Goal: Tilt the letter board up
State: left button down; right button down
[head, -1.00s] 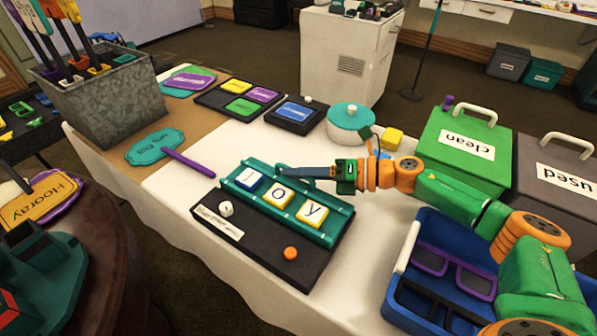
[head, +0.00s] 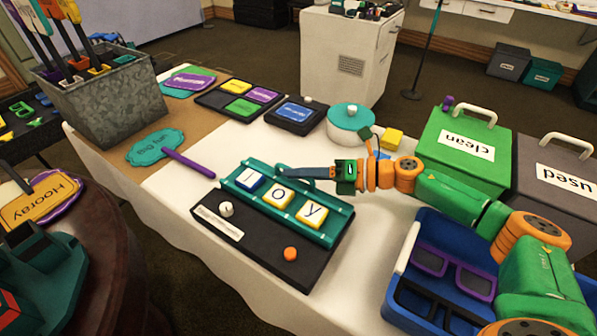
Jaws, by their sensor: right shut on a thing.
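The letter board (head: 328,232) is a teal panel on a black base (head: 262,258) on the white-covered table. It carries a blue-edged tile and two yellow-edged tiles, the latter reading "o" and "y". It lies nearly flat on the base, with little or no tilt visible. A teal handle (head: 318,172) stands at its far edge. My right gripper (head: 290,173) reaches in from the right and is shut on this handle. Its fingers partly cover the handle. My left gripper is not in view.
A white knob (head: 226,209), a label and an orange knob (head: 290,254) sit on the base's near part. A blue tray (head: 398,290) with glasses and a green "clean" bin (head: 460,135) are right.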

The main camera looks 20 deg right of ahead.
jog(key=shift+s+a+r+n+h+p, duration=0.1)
jog(key=shift+a+r+n+h+p, duration=0.1)
jog(key=shift+r+n+p, duration=0.45)
jog(key=shift+s+a+r+n+h+p, duration=0.1)
jog(key=shift+r+h+p, duration=0.15)
jog(key=shift+p, duration=0.65)
jog(key=r+n+p, duration=0.1)
jog(key=p, duration=0.1)
jog(key=s+a+r+h+p, duration=0.1)
jog(key=p, duration=0.1)
jog(key=shift+a+n+t+p, duration=0.15)
jog(key=shift+n+t+p, duration=0.15)
jog(key=shift+n, duration=0.05)
jog(key=shift+s+a+r+p, duration=0.1)
jog(key=shift+s+a+p, duration=0.2)
jog(key=shift+p, duration=0.45)
jog(key=shift+a, duration=0.1)
jog(key=c, duration=1.2)
grip_release()
jog(key=shift+o, duration=0.2)
